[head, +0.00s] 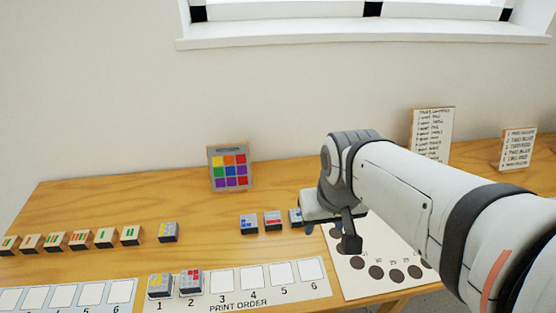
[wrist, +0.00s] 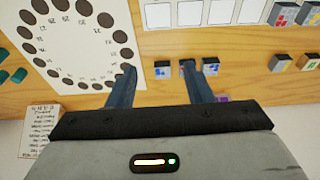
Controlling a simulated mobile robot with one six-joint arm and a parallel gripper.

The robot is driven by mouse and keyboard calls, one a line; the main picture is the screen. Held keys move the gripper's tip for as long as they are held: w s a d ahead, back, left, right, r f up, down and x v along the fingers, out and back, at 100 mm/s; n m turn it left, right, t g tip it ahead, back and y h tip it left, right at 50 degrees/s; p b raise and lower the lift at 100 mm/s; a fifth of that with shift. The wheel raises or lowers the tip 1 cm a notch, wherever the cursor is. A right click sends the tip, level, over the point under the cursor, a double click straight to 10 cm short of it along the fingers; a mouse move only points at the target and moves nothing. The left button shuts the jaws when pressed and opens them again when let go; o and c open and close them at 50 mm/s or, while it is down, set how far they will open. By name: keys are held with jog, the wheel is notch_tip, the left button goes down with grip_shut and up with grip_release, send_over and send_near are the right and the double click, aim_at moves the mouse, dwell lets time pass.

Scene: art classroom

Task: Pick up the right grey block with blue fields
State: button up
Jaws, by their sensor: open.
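The right grey block with blue fields (head: 295,217) stands at the right end of a short row on the wooden table, partly hidden by my gripper in the head view. In the wrist view, which is turned round, it is the leftmost small block (wrist: 162,70), between my fingers in the picture. A grey block with red fields (head: 272,221) is beside it. Another grey block with blue fields (head: 249,224) is at the row's left. My gripper (wrist: 168,70) is open and empty, pointing down over the table, right of the row in the head view.
A white board with dark circles (head: 408,284) lies to the right. A numbered print-order strip (head: 238,304) lies in front, with blocks on slots 1 and 2. A colour-grid panel (head: 230,168) stands behind. Several striped wooden blocks (head: 80,240) line the left.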

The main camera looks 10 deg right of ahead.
aim_at(298, 218)
jog(key=shift+o, duration=1.1)
jog(key=w+f+b, duration=0.6)
jog(key=w+f, duration=1)
jog(key=w, duration=0.2)
jog(key=shift+d, duration=0.3)
jog(key=shift+t, duration=0.3)
jog(key=shift+w+x, duration=0.2)
jog(key=shift+x, duration=3.75)
jog(key=shift+c, duration=0.4)
jog(key=shift+r, duration=0.1)
jog(key=c, duration=0.7)
